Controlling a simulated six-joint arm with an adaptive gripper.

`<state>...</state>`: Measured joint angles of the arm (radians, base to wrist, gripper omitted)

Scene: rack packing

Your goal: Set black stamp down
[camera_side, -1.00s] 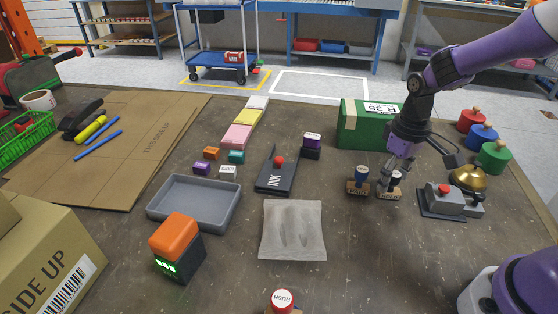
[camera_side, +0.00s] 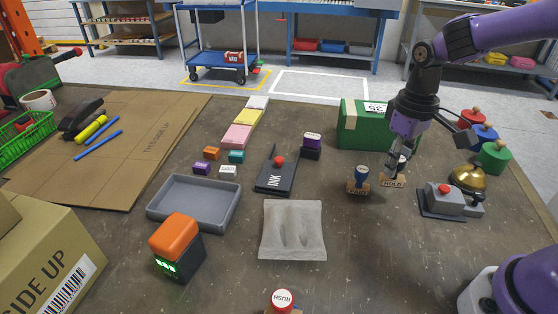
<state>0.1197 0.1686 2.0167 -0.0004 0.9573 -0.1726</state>
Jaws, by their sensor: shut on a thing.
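My gripper (camera_side: 397,164) is shut on the black stamp (camera_side: 393,180), at the right middle of the table. The stamp's wooden base with a HOLD label shows below my fingers. My fingers hide most of its dark handle. The stamp is roughly upright, and I cannot tell whether its base touches the table or hangs just above it. A second stamp with a blue handle (camera_side: 360,180) stands just to its left, apart from it.
A green box (camera_side: 362,130) stands behind the stamps. A grey device with a red button (camera_side: 443,198) and a brass bell (camera_side: 467,178) are to the right. The table in front of the stamps is clear.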

